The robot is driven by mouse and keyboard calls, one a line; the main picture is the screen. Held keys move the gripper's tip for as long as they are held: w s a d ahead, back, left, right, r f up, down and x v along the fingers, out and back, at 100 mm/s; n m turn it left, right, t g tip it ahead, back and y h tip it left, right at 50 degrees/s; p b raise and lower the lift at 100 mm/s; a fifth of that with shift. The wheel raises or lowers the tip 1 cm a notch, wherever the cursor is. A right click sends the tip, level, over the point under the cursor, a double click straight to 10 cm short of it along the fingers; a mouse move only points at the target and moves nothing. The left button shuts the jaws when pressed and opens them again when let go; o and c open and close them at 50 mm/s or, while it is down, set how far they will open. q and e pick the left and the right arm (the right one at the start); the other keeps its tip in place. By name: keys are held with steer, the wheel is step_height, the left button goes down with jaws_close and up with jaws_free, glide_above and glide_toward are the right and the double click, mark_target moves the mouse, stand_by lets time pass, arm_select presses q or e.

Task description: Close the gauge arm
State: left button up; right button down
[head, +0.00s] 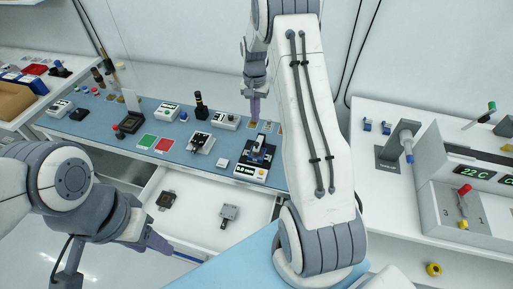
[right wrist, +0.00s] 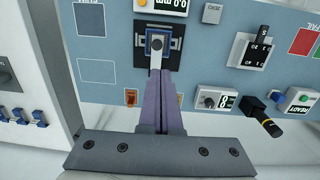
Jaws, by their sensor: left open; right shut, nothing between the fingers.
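The gauge (head: 250,172) has a white base with a "0.0 mm" display and stands at the front edge of the blue bench. Its dark upper part with the gauge arm (head: 261,152) is small here; whether the arm is raised or lowered I cannot tell. In the right wrist view the gauge arm (right wrist: 156,46) shows a dark-framed head and a pale bar over a black base. My right gripper (head: 255,108) is shut and empty; its purple fingertips (right wrist: 168,72) overlap the pale bar's near end in view, contact unclear. My left gripper (head: 160,243) is open and empty, low at the left.
An open white drawer (head: 190,225) below the bench holds two small devices. Left of the gauge are a small white block (head: 223,163), a switch box (head: 201,143), and red and green pads. A white station (head: 460,195) stands at the right.

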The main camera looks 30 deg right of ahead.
arm_select(q)
step_height(320, 180, down, 6)
steer(key=b, duration=0.4)
arm_select(e)
step_height(320, 180, up, 4)
steer(key=p, duration=0.4)
glide_toward(256, 143)
steer(key=shift+g, duration=0.3)
step_height(256, 143, down, 6)
steer(key=shift+s+f, duration=0.1)
arm_select(q)
step_height(256, 143, up, 4)
steer(key=shift+r, duration=0.1)
arm_select(e)
steer(key=shift+f, duration=0.35)
